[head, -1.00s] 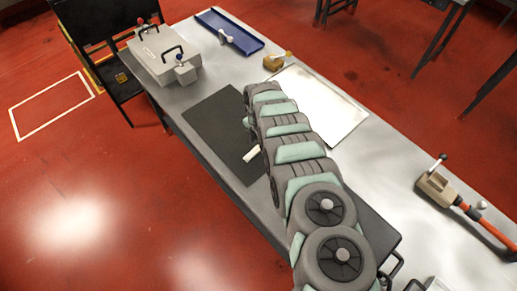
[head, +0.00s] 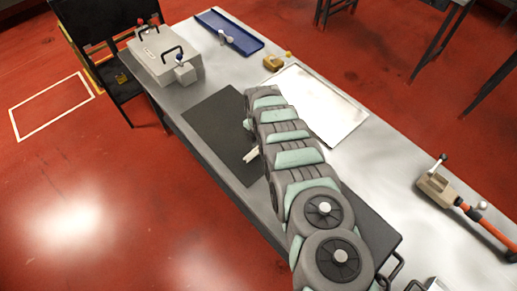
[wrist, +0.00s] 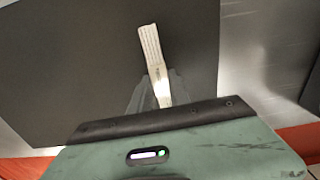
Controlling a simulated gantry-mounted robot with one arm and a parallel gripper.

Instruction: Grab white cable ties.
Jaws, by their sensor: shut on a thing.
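The white cable ties (wrist: 151,48) show in the wrist view as a pale, flat, ribbed bundle above the dark mat. Their lower end sits between the fingers of my gripper (wrist: 158,92), which is shut on them. The upper end sticks out past the fingertips. In the head view the cable ties (head: 251,155) show as a small white strip beside my arm, over the dark mat (head: 212,118). My arm hides the gripper's fingers there. I cannot tell how far the bundle is from the mat.
A grey case (head: 165,62) with black handles stands at the table's far left. A blue tray (head: 230,33) lies at the back, near a yellow tool (head: 273,63). A silver sheet (head: 330,110) lies right of my arm. A tool with an orange handle (head: 440,190) lies at the right.

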